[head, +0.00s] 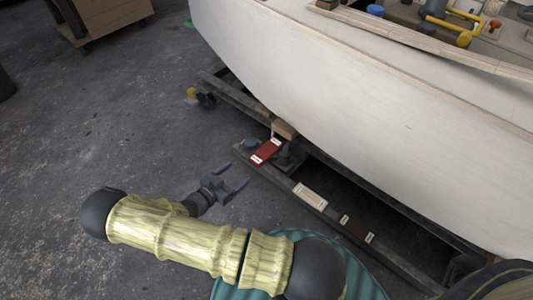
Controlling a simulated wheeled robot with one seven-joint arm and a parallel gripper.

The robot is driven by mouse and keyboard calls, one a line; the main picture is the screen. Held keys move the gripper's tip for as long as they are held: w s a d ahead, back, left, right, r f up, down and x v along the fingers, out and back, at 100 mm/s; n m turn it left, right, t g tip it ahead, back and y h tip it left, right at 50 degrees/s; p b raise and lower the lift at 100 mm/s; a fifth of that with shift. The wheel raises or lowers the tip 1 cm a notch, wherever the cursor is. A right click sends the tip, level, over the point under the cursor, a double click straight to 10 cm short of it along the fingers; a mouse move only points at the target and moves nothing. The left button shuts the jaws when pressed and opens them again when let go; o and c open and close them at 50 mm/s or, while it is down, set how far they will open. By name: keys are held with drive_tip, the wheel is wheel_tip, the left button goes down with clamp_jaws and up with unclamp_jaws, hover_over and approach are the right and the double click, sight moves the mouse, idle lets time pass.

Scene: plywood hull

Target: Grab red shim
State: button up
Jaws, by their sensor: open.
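The red shim (266,151) is a small flat red block with white labels at its ends. It lies on the dark frame rail below the pale hull, near the middle of the head view. My gripper (233,176) is open and empty, a little to the left of and below the red shim in the picture. Its two purple-grey fingertips are apart and do not appear to touch the shim. The height of the fingers over the floor cannot be told.
The plywood hull (370,95) hangs over the rail (330,212). A pale labelled block (310,196) and a dark brown labelled block (357,229) lie further along it. A wooden block (284,129) is just behind the shim. Grey floor (110,130) on the left is clear.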

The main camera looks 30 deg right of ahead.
drive_tip(key=b, duration=0.3)
approach(261, 155)
drive_tip(key=x, duration=0.4)
drive_tip(key=shift+d+f, duration=0.1)
drive_tip(key=shift+d, duration=0.3)
drive_tip(key=shift+w+d, duration=0.15)
drive_tip(key=shift+d, duration=0.2)
drive_tip(key=shift+w+d+f+b, duration=0.2)
drive_tip(key=shift+d+b, duration=0.3)
drive_tip(key=shift+b, duration=0.3)
drive_tip(key=b+x, duration=0.2)
drive_tip(key=x, duration=0.1)
drive_tip(key=shift+w+d+f, duration=0.1)
drive_tip(key=shift+f, duration=0.05)
drive_tip(key=shift+w+d, duration=0.15)
drive_tip(key=shift+d, duration=0.25)
drive_tip(key=shift+c, duration=0.3)
drive_tip(key=c, duration=1)
